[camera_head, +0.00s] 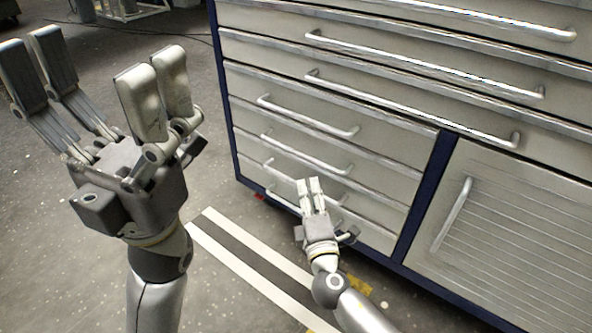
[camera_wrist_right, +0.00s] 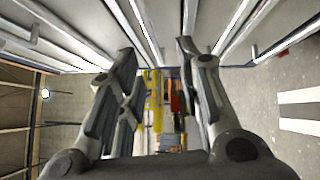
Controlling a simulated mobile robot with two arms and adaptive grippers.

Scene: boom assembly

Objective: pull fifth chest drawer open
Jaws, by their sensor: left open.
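A grey drawer chest with a dark blue frame (camera_head: 424,200) fills the right of the head view. Its upper wide drawers and lower left column of narrow drawers all look shut, with silver bar handles, including an upper column handle (camera_head: 308,118) and one below it (camera_head: 305,153). The lowest handles are partly hidden by my right gripper (camera_head: 309,182), which is in front of the lower drawers. In the right wrist view its fingers (camera_wrist_right: 158,50) stand apart with nothing clearly held. Handle contact cannot be told. My left gripper (camera_head: 97,68) is open, raised and empty, left of the chest.
A slatted panel with an upright handle (camera_head: 453,214) is at the chest's lower right. White floor stripes (camera_head: 240,262) run in front of the chest. The grey floor at left is mostly clear. Yellow and orange objects (camera_wrist_right: 156,100) show beyond the fingers in the wrist view.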

